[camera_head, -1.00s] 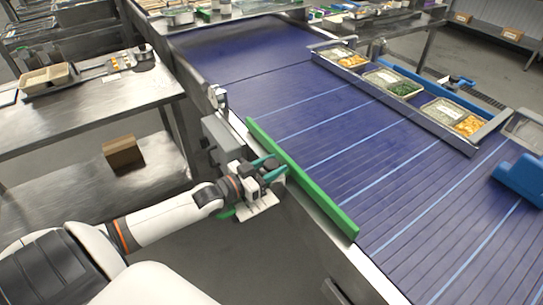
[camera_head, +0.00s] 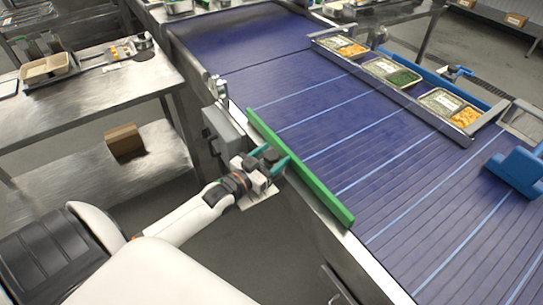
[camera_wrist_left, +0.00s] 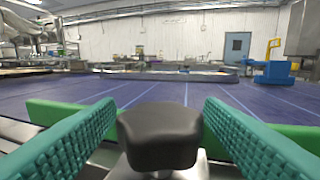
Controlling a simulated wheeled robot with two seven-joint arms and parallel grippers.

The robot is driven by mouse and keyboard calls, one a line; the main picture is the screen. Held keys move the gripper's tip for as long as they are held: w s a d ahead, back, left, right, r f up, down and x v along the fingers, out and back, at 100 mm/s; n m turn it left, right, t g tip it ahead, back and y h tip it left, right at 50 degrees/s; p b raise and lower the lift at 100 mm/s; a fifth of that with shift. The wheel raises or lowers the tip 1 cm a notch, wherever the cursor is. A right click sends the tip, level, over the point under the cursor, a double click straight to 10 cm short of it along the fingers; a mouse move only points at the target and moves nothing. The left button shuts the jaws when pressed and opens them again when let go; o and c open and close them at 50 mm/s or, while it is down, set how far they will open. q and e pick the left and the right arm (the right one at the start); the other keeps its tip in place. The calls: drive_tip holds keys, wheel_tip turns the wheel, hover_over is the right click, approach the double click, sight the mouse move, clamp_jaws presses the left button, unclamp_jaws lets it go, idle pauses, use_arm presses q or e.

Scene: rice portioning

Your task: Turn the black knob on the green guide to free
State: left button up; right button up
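The green guide (camera_head: 318,190) is a long bar along the near edge of the blue conveyor. It also shows in the left wrist view (camera_wrist_left: 50,113), behind the fingers. The black knob (camera_wrist_left: 160,135) stands large and upright at the middle of the left wrist view. My left gripper (camera_wrist_left: 160,122) has teal ridged fingers, one on each side of the knob, with narrow gaps showing. In the head view, my left gripper (camera_head: 268,160) is at the guide's outer side and mostly hides the knob. My right gripper is not in view.
The blue conveyor (camera_head: 300,100) is clear beside the guide. Food trays (camera_head: 390,73) stand in a rack along its far side. A blue fixture (camera_head: 515,172) is at the right. A grey box (camera_head: 222,133) is on the conveyor's side near my left gripper. A steel table (camera_head: 90,90) stands left.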

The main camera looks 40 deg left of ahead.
use_arm(q)
drive_tip(key=shift+f, duration=0.1)
drive_tip(key=shift+s, duration=0.3)
drive_tip(key=s, duration=0.3)
drive_tip(key=s+a+b, duration=0.1)
drive_tip(key=s, duration=0.6)
drive_tip(key=shift+s+a, duration=0.1)
drive_tip(key=shift+a, duration=0.25)
drive_tip(key=shift+s+a, duration=0.1)
drive_tip(key=shift+s, duration=0.45)
